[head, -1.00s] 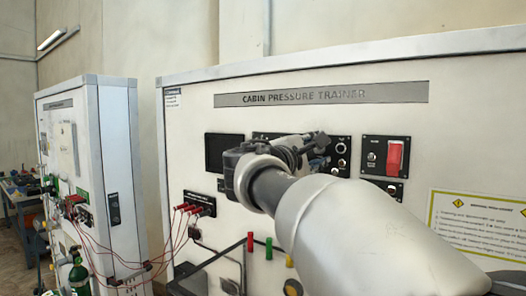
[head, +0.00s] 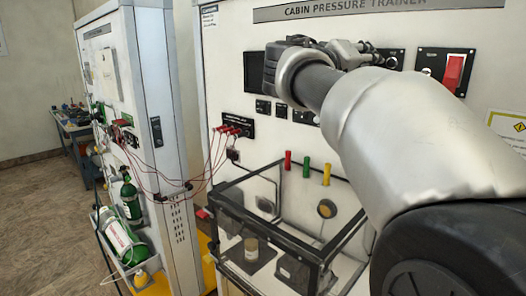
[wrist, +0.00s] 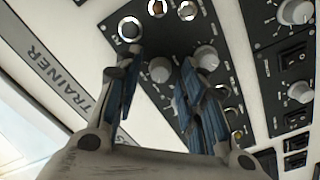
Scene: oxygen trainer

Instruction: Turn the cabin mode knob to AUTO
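My gripper (wrist: 157,76) points at a dark control panel (wrist: 230,75) on the cabin pressure trainer. Its two blue-padded fingers are apart, with nothing held between them. A light round knob (wrist: 160,70) shows in the gap between the fingertips; I cannot tell how near it is in depth. A second knob (wrist: 206,57) sits just beyond the right finger. The panel lettering is too small to read, so I cannot tell which knob is the cabin mode knob or where it points. In the head view my gripper (head: 368,50) is at the panel and my arm hides most of it.
A panel with a red guarded switch (head: 455,71) is to the right of my gripper. A dark screen (head: 254,71) is to its left. Below are red-wired jacks (head: 232,129), coloured handles (head: 307,169) and a framed clear box (head: 275,235). Another panel with knobs (wrist: 300,92) lies alongside.

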